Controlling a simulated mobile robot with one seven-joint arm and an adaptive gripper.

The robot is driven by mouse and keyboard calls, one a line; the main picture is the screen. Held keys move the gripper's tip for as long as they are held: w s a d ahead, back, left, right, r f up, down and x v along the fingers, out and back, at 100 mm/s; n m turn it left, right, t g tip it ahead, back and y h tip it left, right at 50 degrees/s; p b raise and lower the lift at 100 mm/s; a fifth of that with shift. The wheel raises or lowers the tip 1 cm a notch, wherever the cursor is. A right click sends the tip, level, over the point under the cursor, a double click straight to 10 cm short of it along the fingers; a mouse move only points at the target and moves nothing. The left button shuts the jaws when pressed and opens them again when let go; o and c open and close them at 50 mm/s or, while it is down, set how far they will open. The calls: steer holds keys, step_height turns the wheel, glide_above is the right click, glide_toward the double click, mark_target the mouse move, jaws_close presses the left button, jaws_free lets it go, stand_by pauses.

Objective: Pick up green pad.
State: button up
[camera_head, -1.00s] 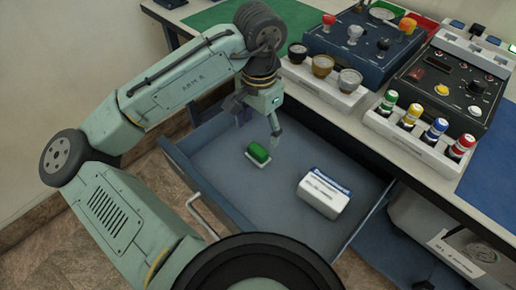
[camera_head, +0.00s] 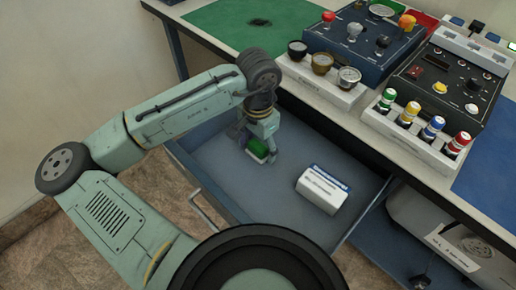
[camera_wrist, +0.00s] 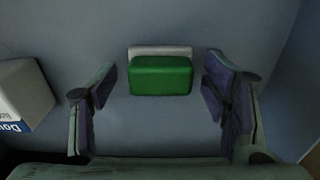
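The green pad (camera_head: 257,149) is a small rounded green block on a white base, lying in the open drawer. In the wrist view the green pad (camera_wrist: 161,76) sits between and slightly beyond my two open fingers, with a gap on each side. The white base edge (camera_wrist: 160,50) shows behind it. My gripper (camera_head: 258,150) is low in the drawer, over the pad. In the wrist view my gripper (camera_wrist: 160,88) is open and empty. Part of the pad is hidden by the gripper in the head view.
A white box with blue print (camera_head: 322,189) lies in the drawer to the right. The drawer walls (camera_head: 203,187) surround both. The drawer floor between pad and box is clear.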

mark_target(258, 145)
steer(key=c, duration=1.1)
steer(key=shift+r, duration=0.1)
steer(key=shift+r, duration=0.45)
step_height(258, 145, up, 2)
steer(key=shift+r+b, duration=0.1)
steer(key=shift+b, duration=0.35)
steer(key=s+d, duration=0.1)
steer(key=s, duration=0.2)
steer(key=s+d+b, duration=0.1)
steer(key=s, duration=0.2)
steer(key=s+d+r, duration=0.1)
steer(key=s, duration=0.3)
steer(key=shift+d+b, duration=0.1)
steer(key=shift+b, duration=0.25)
steer(key=s+b, duration=0.2)
steer(key=b, duration=0.1)
steer(key=s+d+b, duration=0.1)
steer(key=b, duration=0.1)
steer(key=shift+f, duration=0.25)
steer(key=shift+s+d+r+b, duration=0.15)
steer(key=shift+s+r+b, duration=0.15)
steer(key=shift+s+b, duration=0.4)
steer(key=shift+s+d+r+b, duration=0.15)
steer(key=shift+s+r+b, duration=0.25)
steer(key=shift+b, duration=0.35)
steer(key=shift+f, duration=0.1)
